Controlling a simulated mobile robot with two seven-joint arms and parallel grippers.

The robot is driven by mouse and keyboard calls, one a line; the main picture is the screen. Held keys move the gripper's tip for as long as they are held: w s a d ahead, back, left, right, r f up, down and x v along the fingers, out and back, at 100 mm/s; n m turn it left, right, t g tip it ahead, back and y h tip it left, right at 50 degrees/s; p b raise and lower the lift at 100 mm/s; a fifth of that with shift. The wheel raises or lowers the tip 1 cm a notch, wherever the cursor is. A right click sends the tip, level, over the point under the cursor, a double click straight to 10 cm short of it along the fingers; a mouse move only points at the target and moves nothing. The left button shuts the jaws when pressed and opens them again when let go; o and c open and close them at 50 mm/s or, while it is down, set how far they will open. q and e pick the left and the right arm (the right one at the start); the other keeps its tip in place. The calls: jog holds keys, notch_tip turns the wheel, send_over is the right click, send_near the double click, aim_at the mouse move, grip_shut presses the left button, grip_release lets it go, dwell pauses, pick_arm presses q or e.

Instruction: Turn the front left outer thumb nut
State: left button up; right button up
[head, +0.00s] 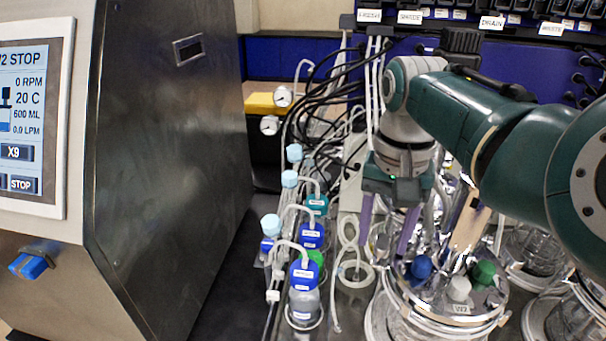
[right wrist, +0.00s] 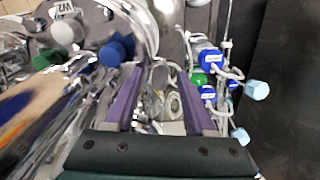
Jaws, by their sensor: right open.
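A glass bioreactor vessel (head: 400,322) with a shiny metal lid stands at the lower right in the head view. The lid carries a blue cap (head: 420,268), a white cap (head: 459,289) and a green cap (head: 484,272). These caps also show in the right wrist view, the blue one (right wrist: 112,54) left of my fingers. My right gripper (head: 386,240) points down at the lid's left edge, its purple fingers apart and empty. In the right wrist view the gripper (right wrist: 160,78) spans tubing and bare surface. I cannot make out the front left outer thumb nut. My left gripper is out of view.
Several small bottles with blue and green caps (head: 304,276) and tubing stand left of the vessel. A large steel cabinet with a screen (head: 170,150) fills the left. Black cables (head: 320,130) hang behind. More glassware (head: 535,250) stands at the right.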

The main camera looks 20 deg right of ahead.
grip_shut()
dwell(0.3)
